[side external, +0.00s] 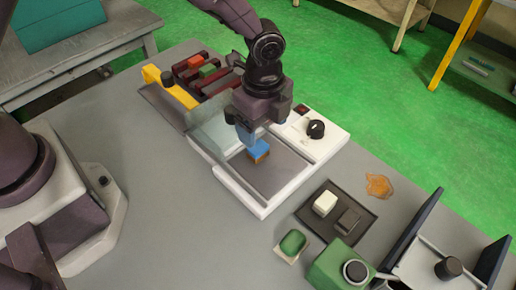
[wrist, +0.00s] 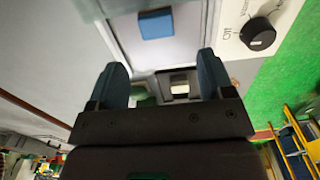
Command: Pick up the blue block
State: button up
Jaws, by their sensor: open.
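The blue block (side external: 259,151) lies on the grey recessed plate of a white device (side external: 266,208) in the side view. Its front face looks brown or orange there. In the wrist view the blue block (wrist: 156,24) shows near the top edge, beyond my fingertips. My gripper (side external: 248,137) is just above and to the left of the block in the side view. In the wrist view its two blue-grey fingers (wrist: 162,72) stand wide apart with nothing between them. Whether a finger touches the block cannot be told from the side view.
A clear panel (side external: 208,130) stands at the device's left side. A black knob (side external: 316,128) sits on its right edge. A rack with red and green blocks (side external: 205,75) is behind. A dark tray (side external: 325,228) with a white and a dark block, and a green machine (side external: 340,265), are in front right.

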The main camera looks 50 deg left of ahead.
aim_at(259, 147)
notch_tip(259, 147, down, 3)
jog(key=shift+r, duration=0.15)
jog(key=f, duration=0.5)
jog(key=shift+s+a, duration=0.1)
jog(key=shift+a, duration=0.3)
jog(key=c, duration=1)
